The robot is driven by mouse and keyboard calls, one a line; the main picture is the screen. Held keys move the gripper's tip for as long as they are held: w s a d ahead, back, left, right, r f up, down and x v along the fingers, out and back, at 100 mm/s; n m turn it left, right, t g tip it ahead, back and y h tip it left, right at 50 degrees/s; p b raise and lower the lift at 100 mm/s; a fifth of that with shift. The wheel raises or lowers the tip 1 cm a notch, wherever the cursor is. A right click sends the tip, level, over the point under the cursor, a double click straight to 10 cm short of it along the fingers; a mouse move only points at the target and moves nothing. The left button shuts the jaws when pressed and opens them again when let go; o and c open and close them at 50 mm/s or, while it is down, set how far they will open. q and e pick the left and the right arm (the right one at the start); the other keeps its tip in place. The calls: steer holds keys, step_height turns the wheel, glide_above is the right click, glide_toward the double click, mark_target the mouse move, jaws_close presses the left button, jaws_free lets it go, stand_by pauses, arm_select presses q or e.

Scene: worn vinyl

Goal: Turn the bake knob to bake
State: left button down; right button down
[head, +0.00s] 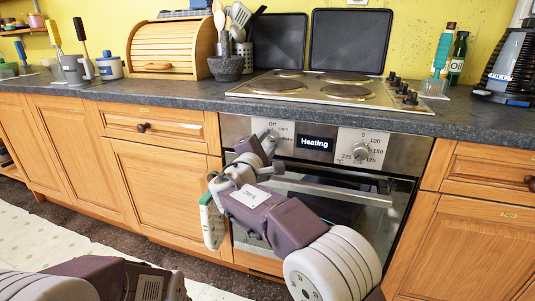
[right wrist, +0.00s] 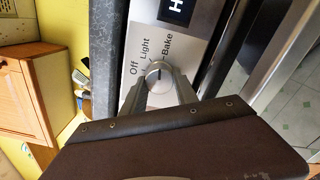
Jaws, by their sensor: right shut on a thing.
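The bake knob (right wrist: 158,75) is a small round silver knob on the left of the oven's steel control panel (head: 395,152). In the right wrist view the labels Off, Light and Bake fan around its upper side. I cannot tell for sure which label its mark meets. My right gripper (right wrist: 159,88) is shut on the knob, with a finger on each side. In the head view my right gripper (head: 268,146) covers most of the knob. The oven display (head: 315,143) reads "Heating". Of my left arm, only a part shows at the bottom left; its fingers do not show.
The temperature knob (head: 359,149) is to the right of the display. The oven door handle (head: 340,183) runs below the panel. The hob (head: 325,90) and grey worktop (head: 165,94) are above. Wooden cabinets (head: 165,185) flank the oven, and open floor lies at the left.

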arm_select(q)
steer(key=shift+f+b, duration=1)
steer(key=shift+f, duration=0.35)
arm_select(e)
steer(key=shift+m, duration=1.2)
steer(key=c, duration=0.9)
jaws_free()
steer(key=shift+c, duration=0.2)
arm_select(q)
steer(key=shift+r+p, duration=0.9)
steer(key=shift+r, duration=0.05)
arm_select(e)
steer(key=v, duration=0.9)
